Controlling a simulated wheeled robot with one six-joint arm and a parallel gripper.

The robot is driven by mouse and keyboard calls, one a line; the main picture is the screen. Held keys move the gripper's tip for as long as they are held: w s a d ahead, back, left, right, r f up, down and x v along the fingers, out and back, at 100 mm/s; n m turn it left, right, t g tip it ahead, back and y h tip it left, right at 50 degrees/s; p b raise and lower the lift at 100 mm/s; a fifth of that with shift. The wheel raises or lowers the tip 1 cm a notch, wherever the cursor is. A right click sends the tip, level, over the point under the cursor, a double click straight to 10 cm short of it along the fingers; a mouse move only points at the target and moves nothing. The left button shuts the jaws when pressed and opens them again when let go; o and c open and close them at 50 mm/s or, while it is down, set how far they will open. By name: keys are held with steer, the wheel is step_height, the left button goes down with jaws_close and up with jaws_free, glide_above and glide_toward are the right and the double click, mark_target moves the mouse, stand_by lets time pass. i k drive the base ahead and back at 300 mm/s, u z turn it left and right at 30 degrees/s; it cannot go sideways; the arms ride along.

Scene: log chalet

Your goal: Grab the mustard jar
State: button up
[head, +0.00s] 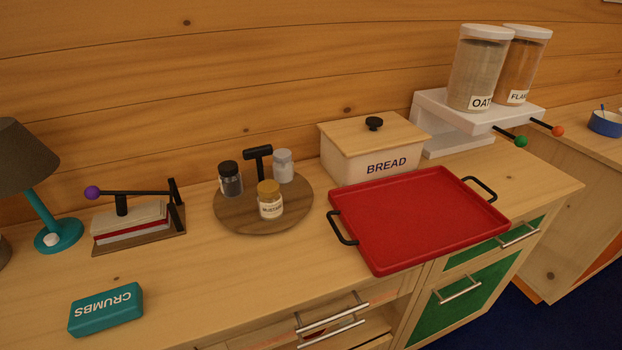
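The mustard jar (270,201) is a small clear jar with a yellow-brown lid and a label. It stands upright on the front part of a round wooden turntable (238,224) on the counter. A dark-lidded shaker (230,179) stands behind it to the left, and a white-lidded shaker (283,166) behind it to the right. A black T-shaped handle (258,161) rises behind the jar. My gripper is not in view in the head view.
A red tray (420,220) with black handles lies right of the turntable, before the bread box (370,148). A lever press (130,220), teal lamp (55,235) and teal CRUMBS box (106,309) are left. Dispensers (478,70) stand back right. Counter before the turntable is clear.

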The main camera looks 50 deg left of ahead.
mark_target(270, 198)
steer(key=i, duration=0.4)
steer(key=u, duration=2.75)
steer(key=i, duration=0.5)
